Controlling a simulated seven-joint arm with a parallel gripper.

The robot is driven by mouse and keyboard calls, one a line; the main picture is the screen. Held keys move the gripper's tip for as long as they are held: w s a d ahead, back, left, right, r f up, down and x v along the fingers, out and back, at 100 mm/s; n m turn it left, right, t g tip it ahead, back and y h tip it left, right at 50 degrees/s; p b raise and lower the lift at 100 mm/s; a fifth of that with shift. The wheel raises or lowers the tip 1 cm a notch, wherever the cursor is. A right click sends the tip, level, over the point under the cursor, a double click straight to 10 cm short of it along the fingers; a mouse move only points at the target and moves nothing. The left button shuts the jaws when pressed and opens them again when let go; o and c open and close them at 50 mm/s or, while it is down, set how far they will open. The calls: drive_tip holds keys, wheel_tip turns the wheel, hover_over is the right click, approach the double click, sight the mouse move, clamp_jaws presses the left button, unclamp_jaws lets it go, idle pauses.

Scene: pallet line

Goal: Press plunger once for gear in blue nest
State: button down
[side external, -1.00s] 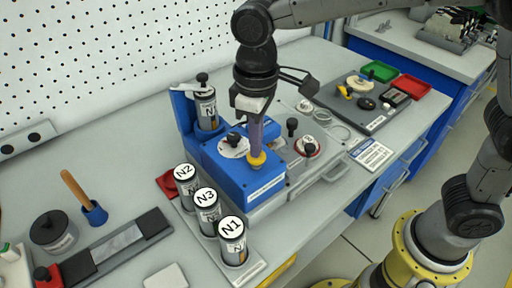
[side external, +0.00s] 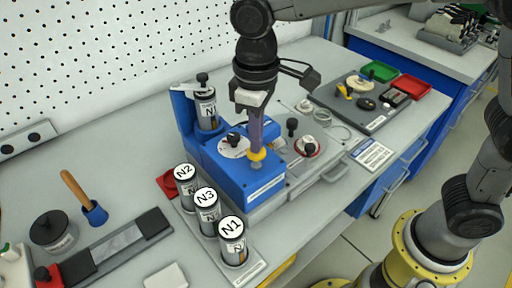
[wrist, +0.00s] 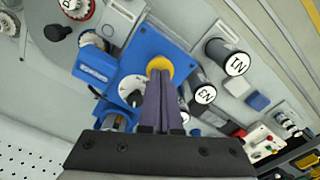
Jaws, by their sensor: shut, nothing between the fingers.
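The blue block (side external: 245,173) stands mid-bench with a white dial and black knob (side external: 233,141) on top. The cap also shows in the wrist view (wrist: 159,65). My gripper (side external: 256,146) is shut and empty, pointing down with its purple fingertips at the cap. In the wrist view the fingertips overlap the cap's near edge; whether they still touch it I cannot tell. I cannot make out a gear in the block.
Canisters N1 (side external: 232,245), N2 (side external: 187,190) and N3 (side external: 207,212) stand in a row front left of the block. A labelled canister (side external: 207,112) sits in the blue holder behind. A grey station with black knobs (side external: 292,128) lies to the right.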

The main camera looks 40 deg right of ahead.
drive_tip(key=shift+r, duration=2.35)
drive_tip(key=shift+d, duration=0.1)
drive_tip(key=s+d+r+m+t, duration=0.2)
drive_tip(key=s+d+r, duration=0.15)
drive_tip(key=d, duration=0.45)
drive_tip(key=s+d+r+m+t, duration=0.1)
drive_tip(key=s+d+r+m, duration=0.2)
drive_tip(key=d, duration=0.5)
drive_tip(key=s+d+f+t, duration=0.1)
drive_tip(key=s+d+f, duration=0.1)
drive_tip(key=s+f, duration=0.2)
drive_tip(key=s+d+f+m+t, duration=0.1)
drive_tip(key=s+d+f, duration=0.2)
drive_tip(key=s+f, duration=0.2)
drive_tip(key=shift+s+d+f+t, duration=0.2)
drive_tip(key=shift+s+d+t, duration=0.1)
drive_tip(key=shift+s, duration=0.65)
